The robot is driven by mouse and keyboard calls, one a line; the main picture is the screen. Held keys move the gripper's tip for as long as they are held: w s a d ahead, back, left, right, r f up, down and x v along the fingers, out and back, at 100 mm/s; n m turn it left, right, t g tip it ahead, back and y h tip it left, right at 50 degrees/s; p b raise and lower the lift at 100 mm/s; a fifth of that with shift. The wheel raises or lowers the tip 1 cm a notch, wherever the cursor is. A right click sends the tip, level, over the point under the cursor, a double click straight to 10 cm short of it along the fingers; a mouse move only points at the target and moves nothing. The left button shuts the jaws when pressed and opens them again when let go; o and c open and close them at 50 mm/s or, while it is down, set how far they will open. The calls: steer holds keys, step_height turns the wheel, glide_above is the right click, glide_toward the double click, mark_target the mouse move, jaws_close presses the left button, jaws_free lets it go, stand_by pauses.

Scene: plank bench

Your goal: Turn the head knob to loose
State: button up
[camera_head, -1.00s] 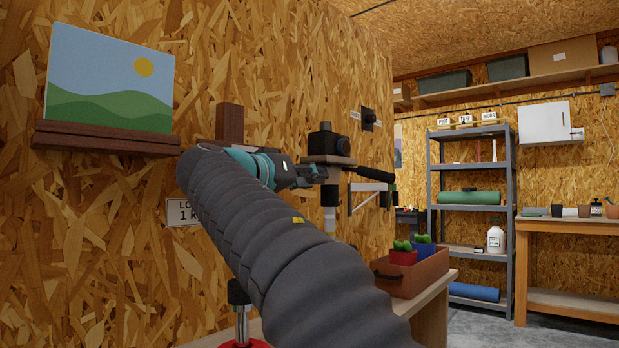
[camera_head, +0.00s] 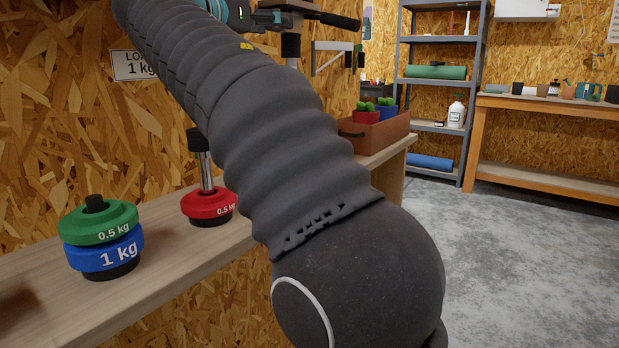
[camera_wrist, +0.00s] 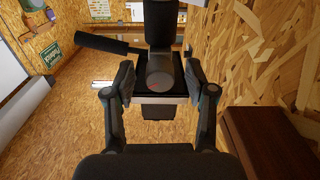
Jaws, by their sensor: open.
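In the wrist view, the two fingers of my gripper (camera_wrist: 160,82) are apart, one on each side of a black and grey fitting with a grey rounded face (camera_wrist: 160,63). This may be the head knob, but I see no mark on it that tells loose from tight. I cannot tell whether the fingers touch it. A black handle (camera_wrist: 101,44) sticks out to the left of the fitting. In the head view, the handle (camera_head: 340,20) points right, above a post (camera_head: 290,46). The top of the fitting is cut off by the frame's upper edge, and my arm hides part of the rest.
On the bench (camera_head: 160,300) stand a green weight (camera_head: 100,222) on a blue weight (camera_head: 105,250), and a red weight (camera_head: 208,204) at a metal post. A brown box (camera_head: 375,138) with potted cacti stands farther along. A dark wooden block (camera_wrist: 262,140) is right of my gripper.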

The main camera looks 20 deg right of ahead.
steer(key=v, duration=1.4)
steer(key=w+d+n+p, duration=0.3)
steer(key=w+d, duration=0.5)
steer(key=d, duration=0.4)
steer(key=s+a+m+b, duration=0.1)
steer(key=s+a, duration=0.7)
steer(key=a, duration=0.3)
steer(key=s+d+f+n+g+y, duration=0.1)
steer(key=s+d+f+n+y, duration=0.1)
steer(key=f, duration=0.6)
steer(key=s+d+f+n+g+y+p, duration=0.1)
steer(key=s+d+f+n+y, duration=0.2)
steer(key=d+f, duration=0.3)
steer(key=s+d+f+n+g+y+p, duration=0.1)
steer(key=s+d+f+n+y, duration=0.2)
steer(key=f, duration=0.8)
steer(key=shift+d+f+g+y, duration=0.15)
steer(key=shift+d+g+y, duration=0.15)
steer(key=shift+d+y, duration=0.3)
